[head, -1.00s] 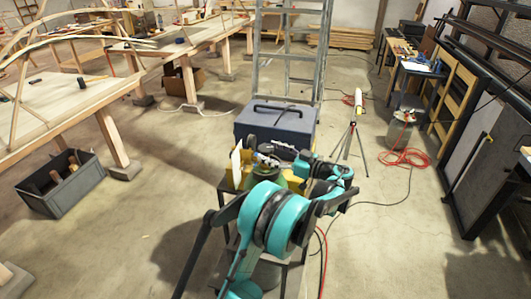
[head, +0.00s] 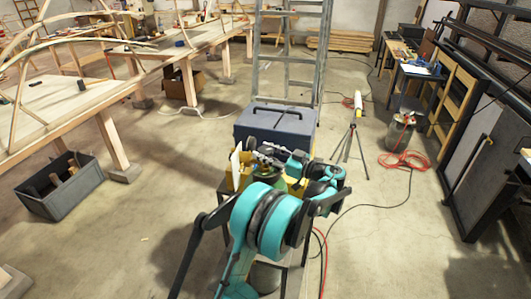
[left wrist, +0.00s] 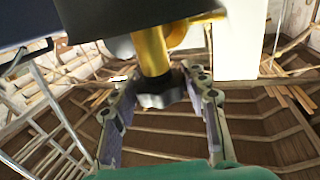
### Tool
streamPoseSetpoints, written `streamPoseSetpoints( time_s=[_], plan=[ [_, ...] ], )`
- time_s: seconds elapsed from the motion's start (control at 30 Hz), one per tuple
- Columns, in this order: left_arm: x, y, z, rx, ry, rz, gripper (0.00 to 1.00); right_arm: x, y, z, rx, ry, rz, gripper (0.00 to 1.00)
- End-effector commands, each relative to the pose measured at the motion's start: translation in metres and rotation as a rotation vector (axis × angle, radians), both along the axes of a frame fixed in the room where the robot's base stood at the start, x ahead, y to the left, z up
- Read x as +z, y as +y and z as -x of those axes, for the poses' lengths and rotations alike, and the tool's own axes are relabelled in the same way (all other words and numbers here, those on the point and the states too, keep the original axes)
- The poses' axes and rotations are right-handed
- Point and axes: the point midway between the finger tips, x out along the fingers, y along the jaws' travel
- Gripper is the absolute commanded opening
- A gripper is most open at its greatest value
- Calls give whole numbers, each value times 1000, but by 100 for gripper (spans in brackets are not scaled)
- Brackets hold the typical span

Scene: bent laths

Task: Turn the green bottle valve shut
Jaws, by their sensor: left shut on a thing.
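The valve shows in the left wrist view as a dark lobed knob (left wrist: 157,94) below a brass stem (left wrist: 151,50). My left gripper (left wrist: 160,84) has one finger on each side of the knob and is shut on it. A rounded green surface (left wrist: 180,172) fills the bottom edge of that view; I cannot tell whether it is the bottle. In the head view, my teal left arm largely hides the green bottle (head: 262,172) and its valve, on a small stand. My right gripper is not in view.
A blue-grey toolbox (head: 275,124) stands just behind the valve, with a stepladder (head: 287,75) beyond. A white card (head: 236,166) stands upright to the left. A tripod (head: 350,142) and red hose (head: 405,160) lie to the right.

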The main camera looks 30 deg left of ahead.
Motion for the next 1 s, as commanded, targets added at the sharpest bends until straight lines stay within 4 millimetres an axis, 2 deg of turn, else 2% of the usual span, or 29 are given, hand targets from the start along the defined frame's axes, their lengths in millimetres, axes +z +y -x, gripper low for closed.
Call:
streamPoseSetpoints(
  time_s=[0.6,1.0],
  plan=[
    [0,1,1,-374,0,0,16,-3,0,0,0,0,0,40],
    [0,0,0,-493,0,0,16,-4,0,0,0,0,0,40]
  ],
)
